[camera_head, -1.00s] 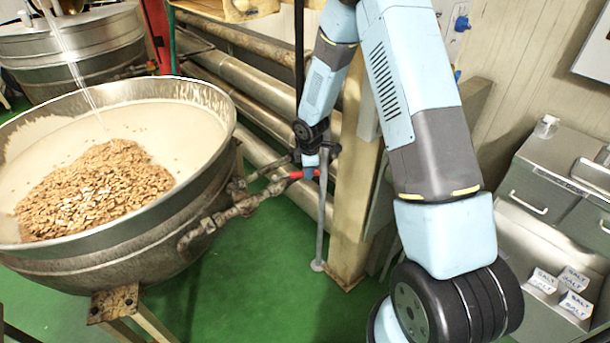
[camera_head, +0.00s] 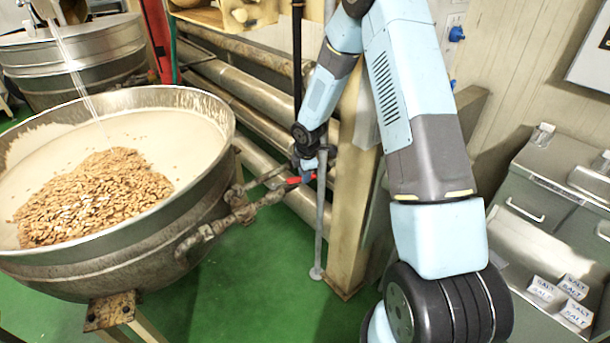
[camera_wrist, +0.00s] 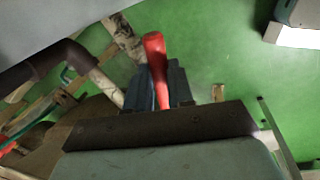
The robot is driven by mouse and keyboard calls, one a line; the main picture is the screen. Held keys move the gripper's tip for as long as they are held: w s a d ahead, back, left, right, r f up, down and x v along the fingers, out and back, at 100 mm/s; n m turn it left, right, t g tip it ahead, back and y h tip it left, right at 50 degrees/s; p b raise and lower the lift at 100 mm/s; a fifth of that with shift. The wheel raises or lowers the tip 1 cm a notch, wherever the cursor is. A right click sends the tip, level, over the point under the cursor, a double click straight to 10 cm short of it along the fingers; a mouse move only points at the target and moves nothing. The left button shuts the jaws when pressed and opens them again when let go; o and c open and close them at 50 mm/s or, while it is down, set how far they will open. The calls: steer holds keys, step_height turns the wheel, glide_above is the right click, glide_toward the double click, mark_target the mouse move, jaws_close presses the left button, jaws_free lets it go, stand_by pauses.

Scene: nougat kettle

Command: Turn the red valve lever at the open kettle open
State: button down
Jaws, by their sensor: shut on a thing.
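The open kettle (camera_head: 150,253) stands at the left, filled with pale mass and a heap of brown nuts. A rusty pipe (camera_head: 240,212) runs from its right side to the red valve lever (camera_head: 293,180). The red lever also shows in the wrist view (camera_wrist: 154,50), lying between the jaws. My gripper (camera_head: 307,172) is at the lever, beside a thin grey upright post. In the wrist view my gripper (camera_wrist: 160,88) is shut on the lever. The head view shows the fingertips only small, and the lever's far end at the valve is partly hidden.
Thick pipes (camera_head: 240,85) run along the wall behind. A beige post (camera_head: 349,195) stands just right of my gripper. A grey cabinet with salt boxes (camera_head: 573,287) is at the right. The green floor (camera_head: 262,265) below the lever is clear.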

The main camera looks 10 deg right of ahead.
steer(key=c, duration=1)
jaws_free()
step_height(320, 180, up, 13)
steer(key=s, duration=0.2)
steer(key=shift+s+r, duration=0.2)
steer(key=shift+s, duration=0.1)
steer(key=shift+d, duration=0.1)
steer(key=shift+c, duration=0.2)
